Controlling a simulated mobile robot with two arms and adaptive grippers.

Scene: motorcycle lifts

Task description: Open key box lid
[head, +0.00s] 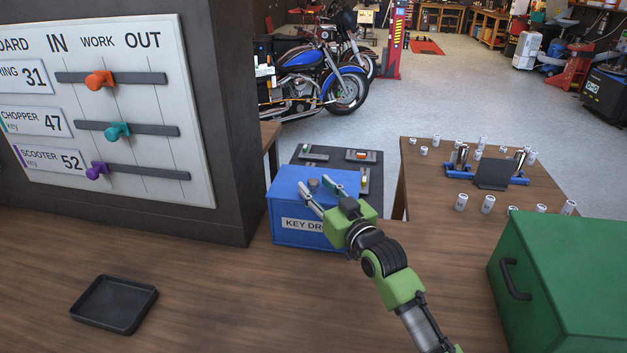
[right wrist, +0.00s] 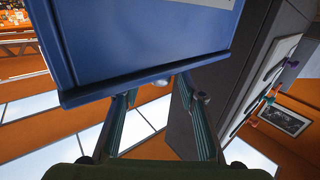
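The blue key box (head: 289,232), with a "KEY DR…" label partly hidden by my gripper, stands on the wooden counter. Its lid looks closed. A small round grey knob (head: 313,184) sits on top of the box. My right gripper (head: 320,186) is over the box with its fingers spread, one on each side of the knob. In the right wrist view the blue box (right wrist: 145,40) fills the top, and the knob (right wrist: 161,83) shows between the open fingers (right wrist: 158,92). I cannot tell whether the fingers touch it. My left gripper is not in view.
A key board (head: 110,100) with sliders stands at the left. A black tray (head: 114,304) lies on the counter at front left. A green case (head: 575,275) stands at the right. A dark mat (head: 328,156) lies behind the box. Open counter lies in front.

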